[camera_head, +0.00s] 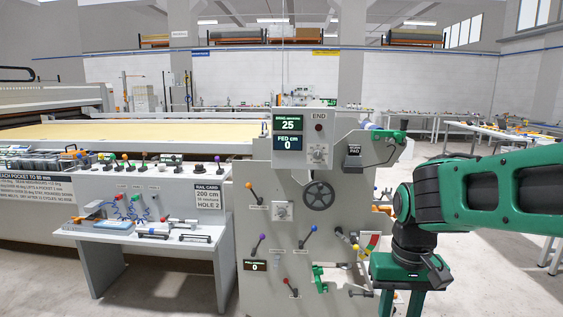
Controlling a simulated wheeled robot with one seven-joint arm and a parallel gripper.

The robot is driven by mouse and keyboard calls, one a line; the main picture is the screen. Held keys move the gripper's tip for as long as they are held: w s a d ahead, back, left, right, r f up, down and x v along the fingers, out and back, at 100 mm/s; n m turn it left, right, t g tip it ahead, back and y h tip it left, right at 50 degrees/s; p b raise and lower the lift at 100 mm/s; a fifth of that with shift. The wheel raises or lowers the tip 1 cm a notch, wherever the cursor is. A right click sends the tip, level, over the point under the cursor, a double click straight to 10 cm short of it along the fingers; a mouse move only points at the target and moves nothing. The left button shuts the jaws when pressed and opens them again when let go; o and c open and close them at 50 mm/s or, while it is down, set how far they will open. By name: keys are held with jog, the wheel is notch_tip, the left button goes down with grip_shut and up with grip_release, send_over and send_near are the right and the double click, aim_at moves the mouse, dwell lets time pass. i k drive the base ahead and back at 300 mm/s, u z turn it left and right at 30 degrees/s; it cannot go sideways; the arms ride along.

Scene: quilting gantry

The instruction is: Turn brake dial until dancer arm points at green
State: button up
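A grey machine panel (296,230) stands in the middle. Its upper display (288,125) reads brake 25 and fed 0. A small dial on a white plate (318,153) sits right of that display. A second dial on a white plate (282,211) sits lower left; the labels are too small to tell which is the brake dial. A curved coloured scale (371,246) with red, yellow and green shows at the panel's right side. A thin arm (347,240) lies beside it; its exact pointing is unclear. My gripper (401,301) hangs right of the panel, fingers apart, tips cut off by the frame.
A black handwheel (319,196) and several ball-topped levers stick out of the panel. A green bracket (389,136) projects at its upper right. A grey side table (145,232) with tools stands left, before a long quilting bed (130,131).

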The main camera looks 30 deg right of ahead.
aim_at(318, 154)
jog(key=u, duration=0.15)
jog(key=i, duration=1)
jog(key=z, duration=0.1)
